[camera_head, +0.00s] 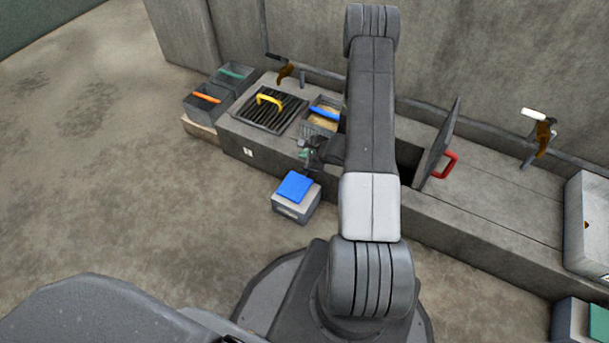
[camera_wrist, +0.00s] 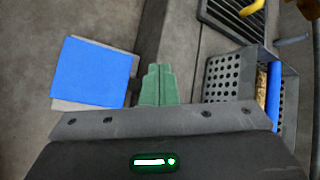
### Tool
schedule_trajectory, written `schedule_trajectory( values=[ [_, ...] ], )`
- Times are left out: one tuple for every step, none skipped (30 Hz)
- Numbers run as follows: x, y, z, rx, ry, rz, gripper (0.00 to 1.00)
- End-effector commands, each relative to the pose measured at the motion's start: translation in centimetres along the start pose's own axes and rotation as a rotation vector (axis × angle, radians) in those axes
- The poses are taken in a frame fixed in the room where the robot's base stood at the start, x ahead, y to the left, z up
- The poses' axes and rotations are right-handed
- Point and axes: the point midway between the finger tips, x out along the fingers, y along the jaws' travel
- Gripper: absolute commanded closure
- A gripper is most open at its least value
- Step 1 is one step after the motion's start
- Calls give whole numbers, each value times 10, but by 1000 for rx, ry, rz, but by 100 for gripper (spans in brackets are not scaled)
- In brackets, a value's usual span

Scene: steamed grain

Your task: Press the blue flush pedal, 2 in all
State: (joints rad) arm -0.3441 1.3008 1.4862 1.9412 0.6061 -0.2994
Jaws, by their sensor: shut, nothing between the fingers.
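The blue flush pedal (camera_head: 295,187) is a flat blue plate on top of a small grey box (camera_head: 296,209) on the floor, in front of the concrete counter. In the wrist view the blue pedal (camera_wrist: 92,73) lies to the left of my fingers. My gripper (camera_wrist: 158,84) has green fingertips that are shut together with nothing between them. In the head view my gripper (camera_head: 306,156) is beyond the pedal and slightly right of it, near the counter's front edge. I see no contact between the fingers and the pedal.
A basket with a blue handle (camera_head: 325,111) stands on the counter beside a black grate with a yellow handle (camera_head: 270,99). Two dark bins (camera_head: 207,102) stand at the left. An upright lid with a red handle (camera_head: 447,163) is right of my arm. Another box with a green top (camera_head: 599,323) is lower right.

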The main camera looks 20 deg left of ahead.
Motion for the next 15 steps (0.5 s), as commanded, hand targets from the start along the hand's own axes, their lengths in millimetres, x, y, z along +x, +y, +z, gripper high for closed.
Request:
schedule_trajectory(
  values=[
    [0, 0, 0, 0, 0, 0, 100],
    [0, 0, 0, 0, 0, 0, 100],
    [0, 0, 0, 0, 0, 0, 100],
    [0, 0, 0, 0, 0, 1, 100],
    [0, 1, 0, 0, 0, 1, 100],
    [1, 1, -1, 0, 0, 1, 100],
    [2, 2, -2, 0, 0, 1, 100],
    [4, 3, -3, 0, 0, 1, 100],
    [6, 5, -5, 1, 0, 2, 100],
    [8, 7, -7, 1, 0, 2, 100],
    [11, 9, -8, 1, 0, 3, 100],
    [14, 12, -11, 1, 0, 3, 100],
    [17, 14, -13, 1, 0, 2, 100],
    [20, 16, -16, 2, 1, 3, 100],
    [25, 20, -19, 2, 1, 3, 100]
  ],
)
